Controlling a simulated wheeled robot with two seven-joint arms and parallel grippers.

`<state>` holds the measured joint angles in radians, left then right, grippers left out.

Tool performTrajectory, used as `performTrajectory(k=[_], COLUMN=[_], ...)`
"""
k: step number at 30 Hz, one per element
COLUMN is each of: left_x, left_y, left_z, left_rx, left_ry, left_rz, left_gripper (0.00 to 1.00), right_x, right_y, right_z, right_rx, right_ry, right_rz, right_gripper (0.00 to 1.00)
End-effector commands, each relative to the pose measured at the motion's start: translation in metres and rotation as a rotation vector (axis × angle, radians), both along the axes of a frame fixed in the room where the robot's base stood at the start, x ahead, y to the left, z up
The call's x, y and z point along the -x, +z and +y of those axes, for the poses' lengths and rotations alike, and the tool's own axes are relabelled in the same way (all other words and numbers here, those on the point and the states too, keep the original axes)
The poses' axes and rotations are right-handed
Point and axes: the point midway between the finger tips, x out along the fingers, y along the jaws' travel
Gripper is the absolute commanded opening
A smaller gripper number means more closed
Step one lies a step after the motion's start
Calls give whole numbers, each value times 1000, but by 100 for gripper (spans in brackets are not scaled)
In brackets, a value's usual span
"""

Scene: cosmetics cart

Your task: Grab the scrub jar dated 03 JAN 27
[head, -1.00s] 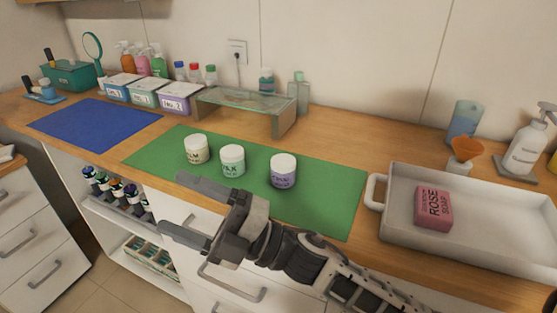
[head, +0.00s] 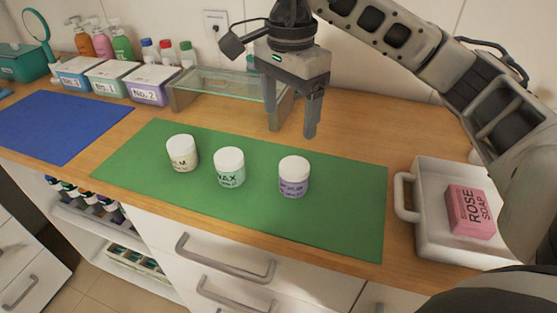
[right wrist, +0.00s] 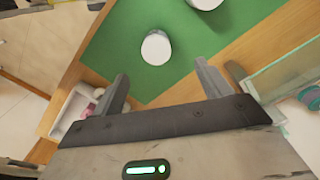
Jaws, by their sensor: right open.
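Three white-lidded jars stand upright on the green mat (head: 340,228). The left jar (head: 182,153) has a cream label, the middle jar (head: 229,168) a pale green label, and the right jar (head: 294,178) a purple label. The print is too small to read a date or tell which is the scrub jar. My right gripper (head: 291,132) points down, open and empty, above and behind the right jar. In the right wrist view, a white lid (right wrist: 156,47) lies just beyond the open fingers (right wrist: 162,75); another lid (right wrist: 207,3) is cut by the top edge. My left gripper is out of view.
A glass riser (head: 225,85) stands behind the mat, close to my right gripper. A white tray (head: 425,235) holding pink rose soap (head: 469,211) is at the right. Numbered boxes (head: 152,84) and a blue mat (head: 50,125) are at the left.

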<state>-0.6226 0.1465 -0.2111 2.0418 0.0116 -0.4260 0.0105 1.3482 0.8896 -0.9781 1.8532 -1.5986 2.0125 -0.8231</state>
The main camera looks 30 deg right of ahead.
Motion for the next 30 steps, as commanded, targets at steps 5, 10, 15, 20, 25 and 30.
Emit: performTrajectory(k=[5, 10, 15, 20, 25, 30], left_x=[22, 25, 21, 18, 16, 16], left_y=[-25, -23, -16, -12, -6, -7], left_z=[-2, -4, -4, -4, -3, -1], left_rx=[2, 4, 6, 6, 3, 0], left_ry=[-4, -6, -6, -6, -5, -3], left_rz=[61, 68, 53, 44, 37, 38], left_gripper=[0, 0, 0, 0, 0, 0], right_x=[2, 2, 1, 1, 0, -1], right_y=[-44, -74, -93, -102, -125, -145], right_z=[1, -1, 0, -3, -14, -13], right_rx=[-3, -2, -3, -3, -3, -4], right_ry=[2, 0, 0, -1, -3, 1], right_rz=[10, 7, 4, 4, 7, 4], right_gripper=[77, 77, 77, 77, 77, 77])
